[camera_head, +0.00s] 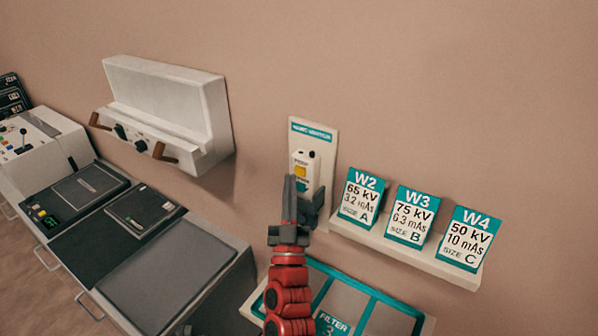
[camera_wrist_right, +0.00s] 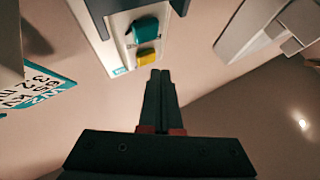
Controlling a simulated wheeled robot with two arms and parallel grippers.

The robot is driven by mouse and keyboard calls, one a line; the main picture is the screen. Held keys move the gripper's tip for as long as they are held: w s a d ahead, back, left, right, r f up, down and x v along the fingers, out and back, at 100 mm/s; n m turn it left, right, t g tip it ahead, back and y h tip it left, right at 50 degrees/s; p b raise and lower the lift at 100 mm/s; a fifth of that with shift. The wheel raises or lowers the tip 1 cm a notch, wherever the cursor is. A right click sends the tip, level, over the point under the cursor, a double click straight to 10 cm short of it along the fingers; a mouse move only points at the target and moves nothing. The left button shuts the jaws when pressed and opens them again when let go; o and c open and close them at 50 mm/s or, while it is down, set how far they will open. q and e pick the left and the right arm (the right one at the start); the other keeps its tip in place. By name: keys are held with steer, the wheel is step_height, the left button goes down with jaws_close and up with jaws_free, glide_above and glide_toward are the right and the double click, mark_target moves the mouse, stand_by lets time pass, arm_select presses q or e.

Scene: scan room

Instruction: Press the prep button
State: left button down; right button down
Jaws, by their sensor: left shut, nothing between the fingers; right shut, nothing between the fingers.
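The prep button is the yellow button (camera_head: 301,171) on a small white hand switch (camera_head: 304,158), mounted on a wall plate (camera_head: 326,147) with a teal header. The lettering above the button seems to read PREP. In the right wrist view the yellow button (camera_wrist_right: 147,58) sits beside a teal button (camera_wrist_right: 145,31). My right gripper (camera_head: 290,180) is shut and empty, its tips just left of and below the yellow button in the head view. In the right wrist view the gripper's tips (camera_wrist_right: 158,73) point toward the button; I cannot tell whether they touch. My left gripper is not in view.
A shelf (camera_head: 440,268) with cards W2 (camera_head: 360,197), W3 (camera_head: 411,214) and W4 (camera_head: 467,240) is right of the switch. A white wall box (camera_head: 172,97) with brown handles hangs left. A console (camera_head: 193,263) stands lower left. A teal-edged tray (camera_head: 415,318) lies below.

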stand_by(0.8)
steer(key=shift+w+d, duration=0.25)
steer(key=shift+w, duration=0.1)
steer(key=shift+w+d+b, duration=0.3)
steer(key=shift+w+b, duration=0.1)
steer(key=shift+b, duration=0.15)
stand_by(0.6)
stand_by(0.4)
steer(key=shift+s+a+p, duration=0.45)
steer(key=shift+s+a, duration=0.1)
steer(key=shift+s, duration=0.25)
steer(key=s+a+p, duration=0.1)
steer(key=s, duration=0.1)
steer(key=s+a+p, duration=0.1)
steer(key=s+a, duration=0.1)
steer(key=shift+p, duration=0.3)
